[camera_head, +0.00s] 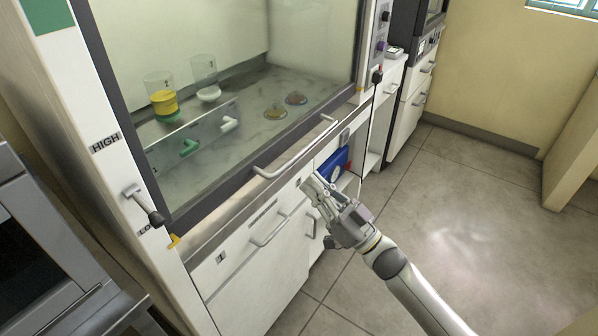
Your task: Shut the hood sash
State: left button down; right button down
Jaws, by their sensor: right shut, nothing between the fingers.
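The hood sash (185,209) is a glass pane with a dark frame across the front of the fume hood. Its bottom edge sits low, near the front ledge of the worktop; I cannot tell if a gap is left under it. A long light bar handle (296,151) runs along the lower frame. My right gripper (310,184) is shut and empty, just below and in front of the handle, apart from it as far as I can see. My left gripper is not in view.
A lever (146,205) sticks out of the left post by the HIGH label (105,143). White drawers (265,250) are below. The floor (470,210) at right is clear.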

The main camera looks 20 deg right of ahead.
jog(key=shift+v, duration=1)
jog(key=shift+r, duration=0.1)
jog(key=w+a+r+m+t+h+p, duration=0.15)
jog(key=w+r, duration=0.25)
jog(key=r, duration=0.7)
jog(key=w+r+m+t+h+p, duration=0.1)
jog(key=w+r+m+h+p, duration=0.15)
jog(key=r, duration=0.95)
jog(key=w+r+m+t+h+p, duration=0.2)
jog(key=w+r, duration=0.3)
jog(key=r, duration=0.6)
jog(key=s+a+r+n+g+y+p, duration=0.25)
jog(key=s+a+r, duration=0.2)
jog(key=r, duration=0.35)
jog(key=s+a+r+n+g+y+p, duration=0.1)
jog(key=s+a+r+n+g, duration=0.25)
jog(key=r, duration=0.55)
jog(key=s+a+r+n+g+y+p, duration=0.1)
jog(key=s+a+r+n+y, duration=0.1)
jog(key=s+a+r, duration=0.5)
jog(key=w+a+r+p, duration=0.4)
jog(key=w+r+p, duration=0.1)
jog(key=w, duration=0.4)
notch_tip(320, 180, down, 5)
jog(key=shift+s+r, duration=0.2)
